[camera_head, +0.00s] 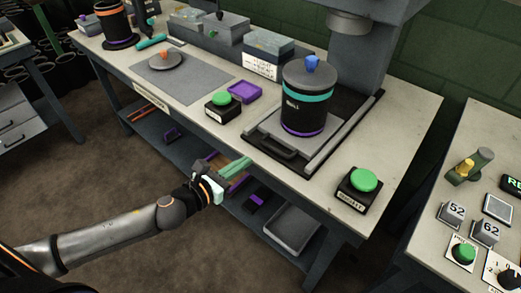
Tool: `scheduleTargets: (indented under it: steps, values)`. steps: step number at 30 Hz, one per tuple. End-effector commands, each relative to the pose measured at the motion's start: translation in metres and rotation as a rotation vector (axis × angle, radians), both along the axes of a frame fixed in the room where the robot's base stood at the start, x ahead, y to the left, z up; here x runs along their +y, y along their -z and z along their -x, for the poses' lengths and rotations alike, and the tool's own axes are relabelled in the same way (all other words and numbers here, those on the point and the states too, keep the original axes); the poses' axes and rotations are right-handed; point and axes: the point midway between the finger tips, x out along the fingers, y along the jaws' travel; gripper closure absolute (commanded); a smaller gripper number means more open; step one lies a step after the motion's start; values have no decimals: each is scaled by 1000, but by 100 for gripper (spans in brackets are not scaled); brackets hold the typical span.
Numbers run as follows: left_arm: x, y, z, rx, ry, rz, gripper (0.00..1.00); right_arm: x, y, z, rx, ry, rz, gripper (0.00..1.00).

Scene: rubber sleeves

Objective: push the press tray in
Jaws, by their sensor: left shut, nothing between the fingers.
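The press tray (258,137) is a flat grey plate with a dark handle (277,147) at its front, near the table's front edge. A black canister (303,113) with a teal and a purple band stands upright on the tray, topped by a grey lid with a blue knob (313,63). My left gripper (244,164) has pale green fingers, shut and empty. In the picture it is just below and left of the handle, apparently in front of the table edge. My right gripper is out of view.
Green buttons stand left (222,98) and right (364,180) of the tray. A purple tray (244,91), a box (266,69) and a grey mat (205,88) lie further left. A lower shelf holds bins (292,229). A control panel (466,251) is at right.

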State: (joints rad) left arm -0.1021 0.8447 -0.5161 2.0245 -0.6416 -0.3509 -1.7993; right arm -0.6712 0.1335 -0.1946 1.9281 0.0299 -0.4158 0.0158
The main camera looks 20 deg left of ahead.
Motion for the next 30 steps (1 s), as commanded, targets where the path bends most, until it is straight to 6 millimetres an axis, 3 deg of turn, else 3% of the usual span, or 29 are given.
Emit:
scheduleTargets:
  steps: [9,14,30]
  values:
    - [-16,8,-46,-2,1,2,100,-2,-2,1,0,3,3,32]
    - [-22,13,-61,-1,1,1,100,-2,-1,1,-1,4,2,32]
    - [-25,15,-69,0,2,1,100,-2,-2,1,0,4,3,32]
